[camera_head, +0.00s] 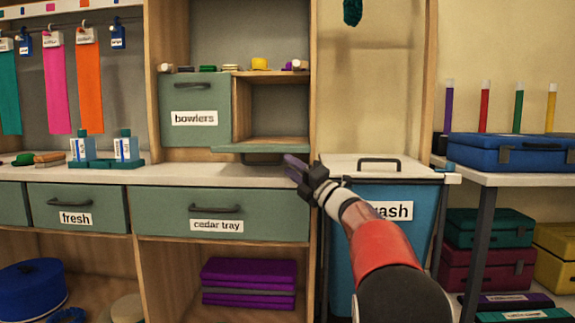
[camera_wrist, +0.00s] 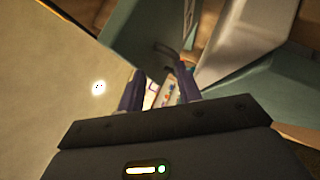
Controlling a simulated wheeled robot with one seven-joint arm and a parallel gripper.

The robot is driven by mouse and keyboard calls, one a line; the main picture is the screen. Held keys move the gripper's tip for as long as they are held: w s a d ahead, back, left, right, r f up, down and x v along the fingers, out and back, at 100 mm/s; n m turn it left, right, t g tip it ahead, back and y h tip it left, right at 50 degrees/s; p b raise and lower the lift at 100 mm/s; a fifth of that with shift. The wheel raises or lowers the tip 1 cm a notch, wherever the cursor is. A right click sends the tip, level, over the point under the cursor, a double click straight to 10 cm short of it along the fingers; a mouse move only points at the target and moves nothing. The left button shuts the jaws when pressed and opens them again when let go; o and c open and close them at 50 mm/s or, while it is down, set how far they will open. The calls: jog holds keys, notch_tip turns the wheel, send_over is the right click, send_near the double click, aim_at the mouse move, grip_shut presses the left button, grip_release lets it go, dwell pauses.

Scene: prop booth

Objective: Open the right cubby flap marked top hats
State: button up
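The right cubby (camera_head: 275,110) beside the bowlers flap (camera_head: 192,134) stands open, and its inside shows empty. Its green flap (camera_head: 260,148) is folded down to about level at the cubby's bottom edge. A dark handle (camera_head: 262,160) hangs under the flap. The top hats marking cannot be seen. My gripper (camera_head: 292,168) is just right of and slightly below the flap, near the wooden upright. In the wrist view its two fingers (camera_wrist: 158,90) are apart, with no held object visible between them. A teal panel with a dark handle (camera_wrist: 168,48) lies beyond them; I cannot tell which panel.
The pale counter (camera_head: 150,174) runs below the cubbies, above the fresh (camera_head: 75,204) and cedar tray (camera_head: 215,208) drawers. A blue wash bin (camera_head: 350,230) with a handled lid stands right, behind my arm.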

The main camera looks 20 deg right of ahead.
jog(key=shift+s+d+f, duration=0.25)
jog(key=shift+d+f, duration=0.8)
jog(key=shift+s+d+f, duration=0.25)
jog(key=shift+d+f, duration=0.75)
jog(key=shift+h, duration=0.4)
